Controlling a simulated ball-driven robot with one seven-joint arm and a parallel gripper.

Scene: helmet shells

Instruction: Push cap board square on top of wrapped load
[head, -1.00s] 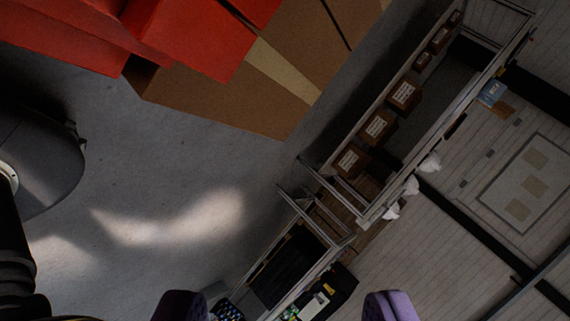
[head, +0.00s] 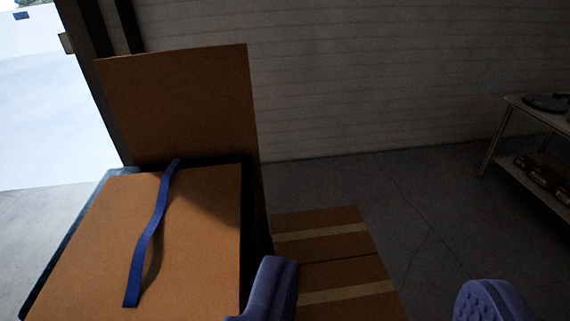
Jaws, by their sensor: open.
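A flat brown board (head: 205,230), which looks like the cap board, lies on top of a dark-edged load (head: 257,215) at the lower left. The load's sides are mostly hidden, so I cannot tell how square the board sits. A blue strap (head: 150,240) lies loosely across the board. A tall brown cardboard panel (head: 180,105) stands upright behind the load. My gripper (head: 382,285) is open and empty, its two purple-blue fingers wide apart at the bottom edge. The left finger overlaps the load's right side in the picture; I cannot tell whether it touches.
Taped cardboard boxes (head: 325,245) stand low to the right of the load, partly behind the left finger. A shelf rack (head: 535,115) stands at the far right before a pale slatted wall (head: 380,80). A bright opening (head: 40,110) is at the left. Grey floor (head: 430,210) between is clear.

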